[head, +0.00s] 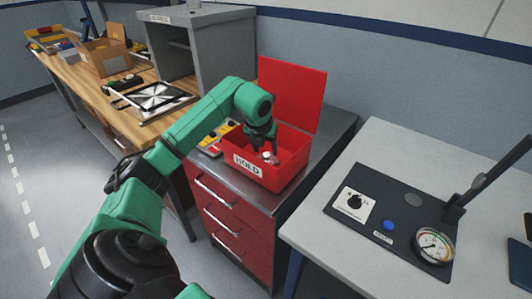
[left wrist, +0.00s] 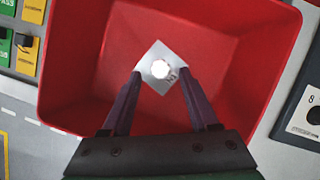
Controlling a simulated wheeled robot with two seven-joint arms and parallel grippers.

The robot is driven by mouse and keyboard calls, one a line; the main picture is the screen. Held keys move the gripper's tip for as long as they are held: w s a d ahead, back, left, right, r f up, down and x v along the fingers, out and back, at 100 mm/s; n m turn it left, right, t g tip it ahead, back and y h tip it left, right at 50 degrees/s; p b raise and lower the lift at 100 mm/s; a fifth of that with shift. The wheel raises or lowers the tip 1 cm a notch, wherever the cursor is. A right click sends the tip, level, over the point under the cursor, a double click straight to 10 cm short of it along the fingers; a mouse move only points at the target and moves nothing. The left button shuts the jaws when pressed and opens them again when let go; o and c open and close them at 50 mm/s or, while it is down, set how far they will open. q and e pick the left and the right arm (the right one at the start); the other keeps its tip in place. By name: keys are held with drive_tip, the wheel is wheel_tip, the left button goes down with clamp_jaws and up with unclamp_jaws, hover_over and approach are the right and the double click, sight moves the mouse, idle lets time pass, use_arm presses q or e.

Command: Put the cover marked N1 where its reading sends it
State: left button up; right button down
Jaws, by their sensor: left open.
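A pale square cover (left wrist: 150,82) with a bright round knob shows inside the red HOLD box in the left wrist view. Dark marking shows on its right side, too small to read surely. My left gripper (head: 268,152) reaches down into the open red HOLD box (head: 258,176) in the head view. In the left wrist view my left gripper (left wrist: 160,80) is open, its fingertips on either side of the cover's near part. I cannot tell whether they touch it. My right gripper is not in view.
The box's red lid (head: 292,92) stands up behind it. A dark panel with a dial gauge (head: 433,246) lies on the pale table at right. Yellow and green labelled blocks (left wrist: 25,55) sit left of the box. A grey cabinet (head: 205,50) stands on the wooden bench.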

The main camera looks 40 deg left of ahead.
use_arm(q)
drive_tip(key=v, duration=0.9)
